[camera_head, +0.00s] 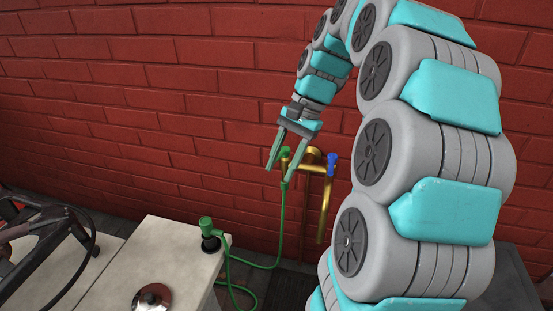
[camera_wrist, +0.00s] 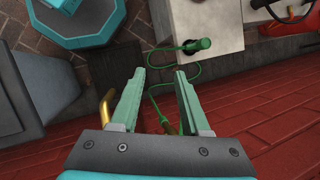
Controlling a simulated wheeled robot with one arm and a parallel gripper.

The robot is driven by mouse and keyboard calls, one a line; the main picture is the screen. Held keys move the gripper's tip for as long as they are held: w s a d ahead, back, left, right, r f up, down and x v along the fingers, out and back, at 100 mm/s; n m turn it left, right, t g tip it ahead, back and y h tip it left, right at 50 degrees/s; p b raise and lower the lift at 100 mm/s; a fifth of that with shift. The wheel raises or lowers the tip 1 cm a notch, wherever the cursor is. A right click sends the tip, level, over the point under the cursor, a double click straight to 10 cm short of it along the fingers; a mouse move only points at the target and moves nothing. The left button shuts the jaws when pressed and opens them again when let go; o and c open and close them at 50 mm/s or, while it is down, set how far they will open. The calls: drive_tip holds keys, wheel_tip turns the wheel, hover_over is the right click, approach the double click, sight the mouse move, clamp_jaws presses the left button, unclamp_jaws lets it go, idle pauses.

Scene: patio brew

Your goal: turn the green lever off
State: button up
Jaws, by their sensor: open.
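The green lever (camera_head: 285,152) sits on the left side of a brass tap (camera_head: 309,158) against the brick wall. A blue lever (camera_head: 332,164) is on the tap's right side. My gripper (camera_head: 278,175) is open and empty, pointing down, and its fingers overlap the left part of the tap in the head view. I cannot tell whether they touch the green lever. In the wrist view my open gripper (camera_wrist: 156,75) shows a green hose (camera_wrist: 154,98) between its fingers, farther off. The brass pipe (camera_wrist: 105,104) shows beside the left finger. The lever is mostly hidden there.
The green hose (camera_head: 281,225) hangs from the tap and runs to a green nozzle (camera_head: 207,226) on a pale table (camera_head: 160,256). A metal lid (camera_head: 152,298) lies on the table. A dark metal stand (camera_head: 45,240) is at left. The brick wall (camera_head: 180,100) is close behind.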

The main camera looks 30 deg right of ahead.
drive_tip(key=s+a, duration=0.2)
drive_tip(key=s, duration=0.5)
drive_tip(key=shift+s+r+b, duration=0.2)
drive_tip(key=shift+r+b, duration=0.1)
drive_tip(key=shift+r, duration=0.05)
